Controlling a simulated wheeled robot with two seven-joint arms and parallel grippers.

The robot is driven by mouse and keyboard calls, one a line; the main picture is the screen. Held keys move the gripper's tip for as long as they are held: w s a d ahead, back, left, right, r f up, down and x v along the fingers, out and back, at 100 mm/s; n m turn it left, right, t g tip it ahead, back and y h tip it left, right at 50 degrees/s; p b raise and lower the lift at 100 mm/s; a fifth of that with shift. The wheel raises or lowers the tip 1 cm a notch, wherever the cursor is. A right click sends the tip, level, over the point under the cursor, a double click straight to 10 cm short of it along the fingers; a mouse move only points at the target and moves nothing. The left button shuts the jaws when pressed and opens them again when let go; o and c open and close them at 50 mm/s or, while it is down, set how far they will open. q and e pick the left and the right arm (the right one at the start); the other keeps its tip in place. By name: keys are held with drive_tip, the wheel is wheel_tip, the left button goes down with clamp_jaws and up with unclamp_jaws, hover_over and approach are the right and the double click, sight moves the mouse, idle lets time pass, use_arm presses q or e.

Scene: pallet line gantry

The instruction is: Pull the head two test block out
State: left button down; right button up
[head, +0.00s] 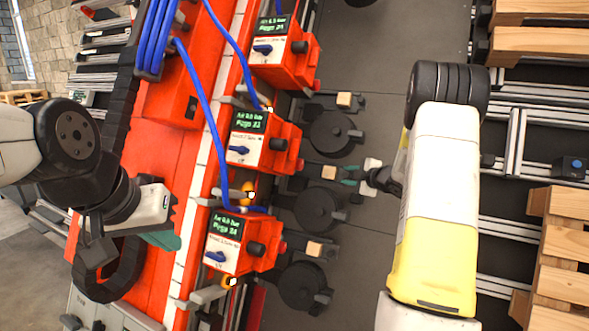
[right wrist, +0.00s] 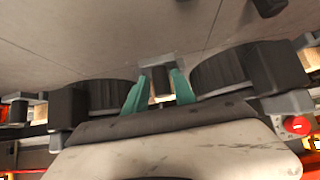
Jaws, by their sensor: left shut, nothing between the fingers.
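The head two test block (head: 329,172) is a small pale wooden block in a metal holder beside the middle red head (head: 262,140). My right gripper (head: 345,176) reaches in from the right, its teal fingers open just right of this block. In the right wrist view, the right gripper (right wrist: 158,82) has its fingers apart, with the holder and a bit of wood between or just beyond them; contact cannot be told. My left gripper (head: 166,240) is shut and empty over the red beam at left, away from the blocks.
Similar wooden blocks sit above (head: 344,99) and below (head: 314,248), beside other red heads. Black round rollers (head: 318,211) flank the holders closely. Blue hoses (head: 205,90) run along the red beam. Wooden pallets (head: 562,245) stand at right. The grey plate (head: 385,60) is clear at upper middle.

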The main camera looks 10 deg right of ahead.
drive_tip(key=shift+s+d+f, duration=0.15)
drive_tip(key=shift+d+f, duration=0.05)
drive_tip(key=shift+f, duration=0.1)
drive_tip(key=shift+r+v, duration=0.25)
drive_tip(key=shift+v, duration=1.6)
drive_tip(key=v, duration=0.4)
drive_tip(key=shift+s+r, duration=0.1)
drive_tip(key=shift+s, duration=0.25)
drive_tip(key=s+r, duration=0.3)
drive_tip(key=s, duration=0.6)
drive_tip(key=shift+d+r, duration=0.4)
drive_tip(key=shift+d, duration=0.05)
drive_tip(key=shift+s, duration=0.1)
